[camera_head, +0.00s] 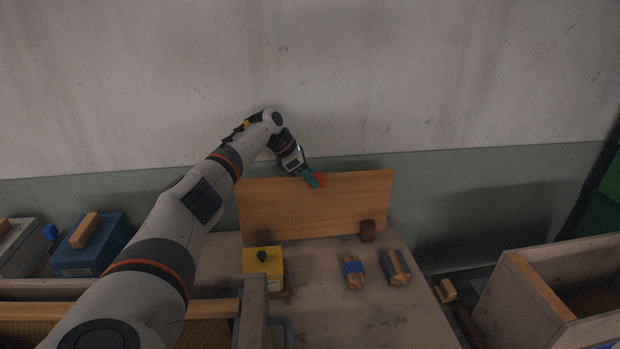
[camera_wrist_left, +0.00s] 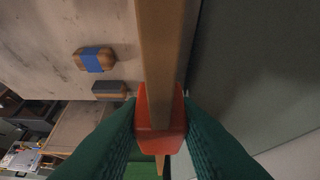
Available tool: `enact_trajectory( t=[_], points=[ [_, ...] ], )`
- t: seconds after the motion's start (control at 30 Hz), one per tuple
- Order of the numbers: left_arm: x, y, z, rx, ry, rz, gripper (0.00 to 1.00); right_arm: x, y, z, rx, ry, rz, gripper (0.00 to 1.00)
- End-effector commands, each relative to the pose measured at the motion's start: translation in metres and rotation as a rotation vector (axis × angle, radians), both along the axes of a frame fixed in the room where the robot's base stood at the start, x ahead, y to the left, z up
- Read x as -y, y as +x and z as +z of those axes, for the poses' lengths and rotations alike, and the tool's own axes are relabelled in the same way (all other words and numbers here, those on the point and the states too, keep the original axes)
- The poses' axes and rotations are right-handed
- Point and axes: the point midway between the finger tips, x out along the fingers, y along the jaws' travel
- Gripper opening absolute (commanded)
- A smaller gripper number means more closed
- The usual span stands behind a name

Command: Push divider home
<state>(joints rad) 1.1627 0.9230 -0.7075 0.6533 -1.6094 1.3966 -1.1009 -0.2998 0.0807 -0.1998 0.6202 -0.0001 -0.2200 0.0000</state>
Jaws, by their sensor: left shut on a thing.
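A wide wooden board (camera_head: 315,208), which looks like the divider, stands upright near the back of the table, held up by dark brown feet (camera_head: 367,231). A red piece (camera_head: 320,180) sits on its top edge right of the middle. My left gripper (camera_head: 312,179), with green fingers, is shut on this red piece. In the left wrist view the board's top edge (camera_wrist_left: 161,45) runs up from between the fingers, and the red piece (camera_wrist_left: 160,138) sits around that edge. The fingers hide part of it. My right gripper is not in view.
An open wooden box (camera_head: 540,284) stands at right, a blue box (camera_head: 90,250) at left. The wall is close behind.

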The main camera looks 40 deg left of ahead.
Motion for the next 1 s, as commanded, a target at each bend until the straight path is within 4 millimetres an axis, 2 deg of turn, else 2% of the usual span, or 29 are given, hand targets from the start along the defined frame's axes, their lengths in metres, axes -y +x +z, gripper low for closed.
enact_trajectory(
  t=[0.03,1.0],
  points=[
    [0.0,0.0,0.006,0.003,-0.001,0.0,0.0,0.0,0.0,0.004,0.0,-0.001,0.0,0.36],
    [0.0,0.0,0.053,0.003,-0.001,0.001,0.0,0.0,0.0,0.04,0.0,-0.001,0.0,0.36]
  ],
)
